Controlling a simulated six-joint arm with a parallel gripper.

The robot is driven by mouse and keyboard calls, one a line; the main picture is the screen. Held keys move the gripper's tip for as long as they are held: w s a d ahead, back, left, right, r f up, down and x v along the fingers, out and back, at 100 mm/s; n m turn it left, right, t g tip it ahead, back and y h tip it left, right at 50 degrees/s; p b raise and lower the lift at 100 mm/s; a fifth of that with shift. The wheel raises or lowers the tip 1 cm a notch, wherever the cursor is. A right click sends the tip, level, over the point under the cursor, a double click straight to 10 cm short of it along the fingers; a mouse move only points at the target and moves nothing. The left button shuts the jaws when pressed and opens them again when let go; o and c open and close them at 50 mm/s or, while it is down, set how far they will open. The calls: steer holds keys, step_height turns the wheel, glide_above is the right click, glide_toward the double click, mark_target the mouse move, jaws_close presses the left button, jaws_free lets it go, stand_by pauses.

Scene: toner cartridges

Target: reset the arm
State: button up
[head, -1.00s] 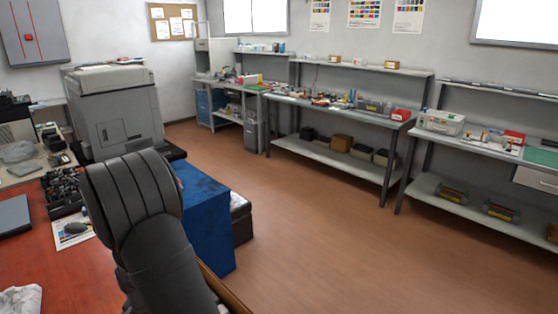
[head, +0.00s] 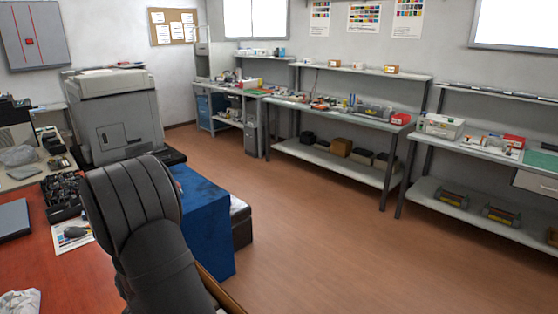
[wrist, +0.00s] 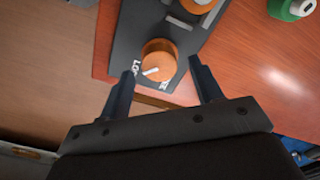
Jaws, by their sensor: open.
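My gripper (wrist: 160,90) shows in the wrist view with its two dark fingers apart and nothing between them. Beyond the fingertips is a dark grey board (wrist: 140,30) with white lettering, lying at the edge of the red-brown table (wrist: 265,75). An orange-brown round piece (wrist: 158,58) with a white mark sits on the board, past the fingers and apart from them. A second orange piece (wrist: 197,5) is cut off at the top. In the head view only my dark arm link shows; the gripper is hidden there.
A green-and-white round object (wrist: 290,8) stands on the table. In the head view, the red table (head: 60,275) holds a black tray of parts (head: 62,190) and a laptop-like slab (head: 14,220). A blue box (head: 205,225) stands beside my arm. The floor (head: 330,240) is clear.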

step_height(320, 180, up, 15)
step_height(320, 180, down, 17)
steer(key=shift+f, duration=0.3)
steer(key=n, duration=0.4)
steer(key=shift+r, duration=0.1)
steer(key=n, duration=0.4)
steer(key=shift+n, duration=0.3)
steer(key=n, duration=0.3)
steer(key=shift+n, duration=2.3)
steer(key=shift+o, duration=0.4)
